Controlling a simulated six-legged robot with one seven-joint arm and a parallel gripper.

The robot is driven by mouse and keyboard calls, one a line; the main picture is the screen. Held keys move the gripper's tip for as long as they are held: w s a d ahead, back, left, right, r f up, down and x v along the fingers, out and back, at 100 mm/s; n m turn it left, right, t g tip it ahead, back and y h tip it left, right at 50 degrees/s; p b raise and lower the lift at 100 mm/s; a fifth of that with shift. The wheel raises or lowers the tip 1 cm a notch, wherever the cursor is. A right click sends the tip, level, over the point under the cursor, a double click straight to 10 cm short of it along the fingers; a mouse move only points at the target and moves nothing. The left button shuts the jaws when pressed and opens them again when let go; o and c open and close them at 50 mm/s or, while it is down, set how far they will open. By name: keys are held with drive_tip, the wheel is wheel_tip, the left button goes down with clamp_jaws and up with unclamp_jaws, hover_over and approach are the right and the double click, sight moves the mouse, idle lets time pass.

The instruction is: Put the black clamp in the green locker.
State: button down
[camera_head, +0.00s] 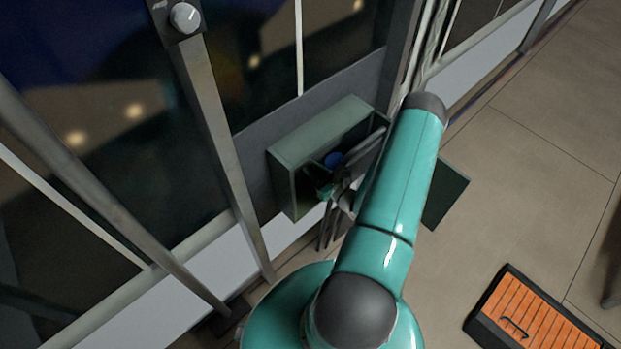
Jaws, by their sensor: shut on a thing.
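The green locker (315,132) is a dull green box mounted low by the window wall, its front open. A dark green panel (445,192), which looks like its swung-open door, shows to the right, past my arm. My gripper (336,188) is at the locker's open front, partly hidden by my teal arm. It is shut on a dark thing that I take for the black clamp; its outline cannot be told apart from the dark gripper parts. I cannot tell whether the held thing is fully inside the locker.
An orange slatted platform (535,318) with a black rim and a small dark curved piece lies on the floor at lower right. Metal posts (222,135) stand in front of the windows at left.

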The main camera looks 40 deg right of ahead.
sight(304, 173)
drive_tip(key=shift+w, duration=1.1)
drive_tip(key=f, duration=0.6)
drive_tip(key=shift+s+f, duration=0.2)
drive_tip(key=shift+f, duration=0.05)
drive_tip(key=shift+w+f, duration=0.15)
drive_tip(key=shift+f, duration=0.1)
drive_tip(key=shift+f, duration=0.15)
drive_tip(key=c, duration=1.2)
unclamp_jaws()
drive_tip(key=shift+o, duration=0.2)
